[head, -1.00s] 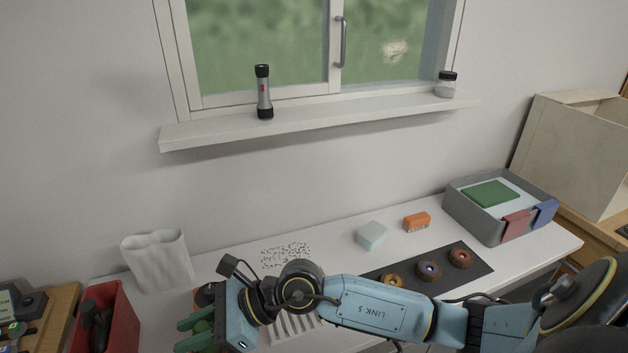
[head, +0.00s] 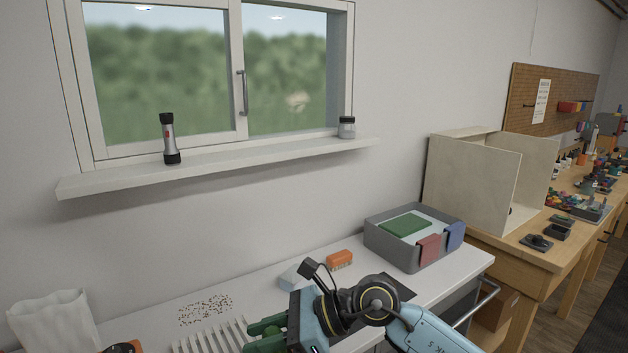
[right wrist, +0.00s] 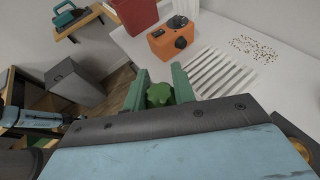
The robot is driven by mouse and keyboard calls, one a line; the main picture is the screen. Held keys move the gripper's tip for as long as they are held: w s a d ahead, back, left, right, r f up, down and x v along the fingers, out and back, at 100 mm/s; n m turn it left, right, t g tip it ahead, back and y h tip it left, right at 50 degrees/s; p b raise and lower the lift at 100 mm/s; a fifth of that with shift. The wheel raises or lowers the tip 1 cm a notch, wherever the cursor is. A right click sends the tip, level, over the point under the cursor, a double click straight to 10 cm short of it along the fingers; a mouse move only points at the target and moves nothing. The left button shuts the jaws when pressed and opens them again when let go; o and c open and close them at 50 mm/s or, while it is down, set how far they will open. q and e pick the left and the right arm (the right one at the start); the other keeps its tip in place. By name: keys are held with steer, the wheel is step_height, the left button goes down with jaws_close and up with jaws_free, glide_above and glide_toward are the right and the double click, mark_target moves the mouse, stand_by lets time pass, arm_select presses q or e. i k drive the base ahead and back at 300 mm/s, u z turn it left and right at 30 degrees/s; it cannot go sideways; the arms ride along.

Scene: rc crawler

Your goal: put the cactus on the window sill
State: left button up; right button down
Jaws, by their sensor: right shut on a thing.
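The cactus (right wrist: 158,95) is a small ribbed green piece between the green fingers of my right gripper (right wrist: 159,88), seen from above in the right wrist view. In the head view my right gripper (head: 264,336) is at the bottom, low over the white table, and the cactus is mostly hidden at its fingers. The white window sill (head: 255,157) runs below the window, well above the gripper. My left gripper is not in view.
A flashlight (head: 169,140) stands on the sill's left part and a jar (head: 347,128) near its right end. The sill between them is clear. A grey bin (head: 390,251), an orange brush (head: 339,260) and a white ribbed rack (head: 213,338) are on the table.

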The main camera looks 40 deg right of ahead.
mark_target(221, 157)
steer(key=u, duration=0.8)
steer(key=k, duration=0.1)
steer(key=z, duration=1.35)
steer(key=i, duration=0.9)
steer(key=u, duration=0.85)
